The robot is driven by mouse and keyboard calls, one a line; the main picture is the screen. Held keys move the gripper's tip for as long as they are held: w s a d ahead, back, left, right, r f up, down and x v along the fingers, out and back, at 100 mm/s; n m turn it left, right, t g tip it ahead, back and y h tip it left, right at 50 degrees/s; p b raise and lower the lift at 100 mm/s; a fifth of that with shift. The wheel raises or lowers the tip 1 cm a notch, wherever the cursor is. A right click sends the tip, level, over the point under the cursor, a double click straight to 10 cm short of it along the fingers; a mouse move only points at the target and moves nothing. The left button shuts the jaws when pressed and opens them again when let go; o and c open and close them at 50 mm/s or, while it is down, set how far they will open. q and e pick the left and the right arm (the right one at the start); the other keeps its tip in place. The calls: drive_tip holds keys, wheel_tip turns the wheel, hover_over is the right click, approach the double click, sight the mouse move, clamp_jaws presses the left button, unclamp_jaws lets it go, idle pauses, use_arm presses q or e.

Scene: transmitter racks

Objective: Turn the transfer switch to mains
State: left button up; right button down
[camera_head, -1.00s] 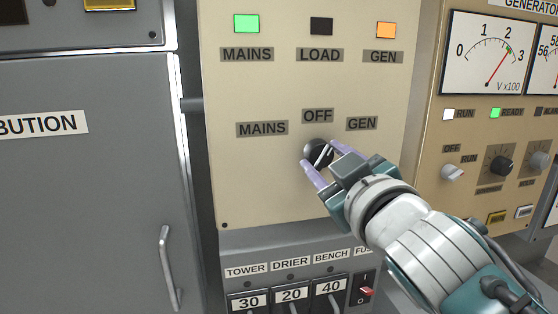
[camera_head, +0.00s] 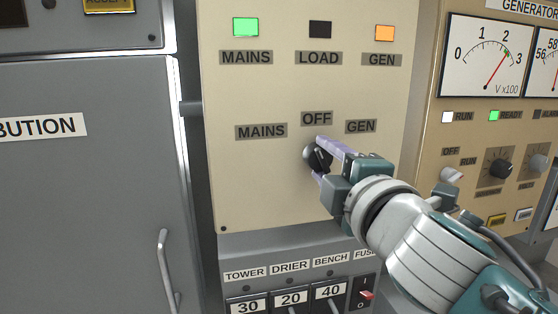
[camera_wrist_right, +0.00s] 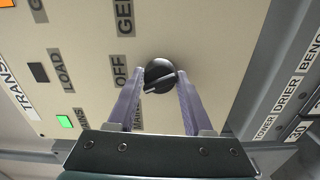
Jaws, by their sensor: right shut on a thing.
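The transfer switch is a round black knob (camera_head: 316,158) on the beige panel, below the labels MAINS (camera_head: 261,131), OFF (camera_head: 317,118) and GEN (camera_head: 361,126). My right gripper (camera_head: 325,158) is shut on the knob, with purple fingers on either side of its grip bar. In the right wrist view the knob (camera_wrist_right: 159,75) sits between the fingertips (camera_wrist_right: 158,82). Its bar slants, with one end toward the OFF–MAINS side; its exact setting is hard to tell. The fingers partly hide the knob in the head view. My left gripper is not in view.
Above, the MAINS lamp (camera_head: 246,27) is green, the LOAD lamp (camera_head: 320,29) dark and the GEN lamp (camera_head: 384,33) orange. Breakers (camera_head: 290,296) lie below. A generator panel (camera_head: 440,150) stands at right, a grey cabinet (camera_head: 90,190) at left.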

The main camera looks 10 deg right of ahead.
drive_tip(key=n, duration=0.3)
drive_tip(key=shift+r+n, duration=0.1)
drive_tip(key=shift+n, duration=0.3)
drive_tip(key=shift+n+p, duration=0.35)
drive_tip(key=shift+n, duration=1.25)
drive_tip(key=shift+c, duration=1.6)
unclamp_jaws()
drive_tip(key=shift+s, duration=0.1)
